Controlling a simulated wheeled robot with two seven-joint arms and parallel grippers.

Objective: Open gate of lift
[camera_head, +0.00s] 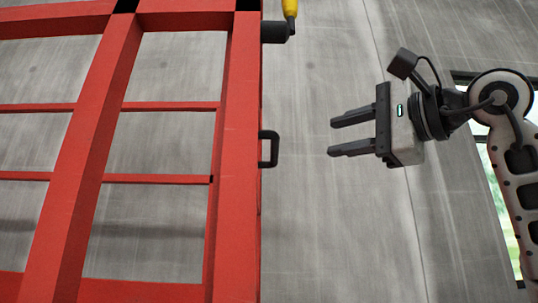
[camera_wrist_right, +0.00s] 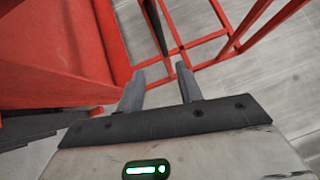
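The red lift gate (camera_head: 240,150) fills the left half of the head view, a frame of upright posts and crossbars. A dark handle (camera_head: 268,149) sticks out from its right edge. My right gripper (camera_head: 341,134) is to the right of the handle, apart from it, with its two fingers pointing left toward the gate. The fingers are spread with nothing between them. In the right wrist view the gripper (camera_wrist_right: 160,90) also shows its two fingers apart, with red frame parts beyond them. My left gripper is in neither view.
A yellow and black part (camera_head: 289,15) sits at the top of the gate's right post. A grey wall or floor surface (camera_head: 320,230) lies behind. The room between my right gripper and the handle is clear. A window (camera_head: 495,190) shows at the far right.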

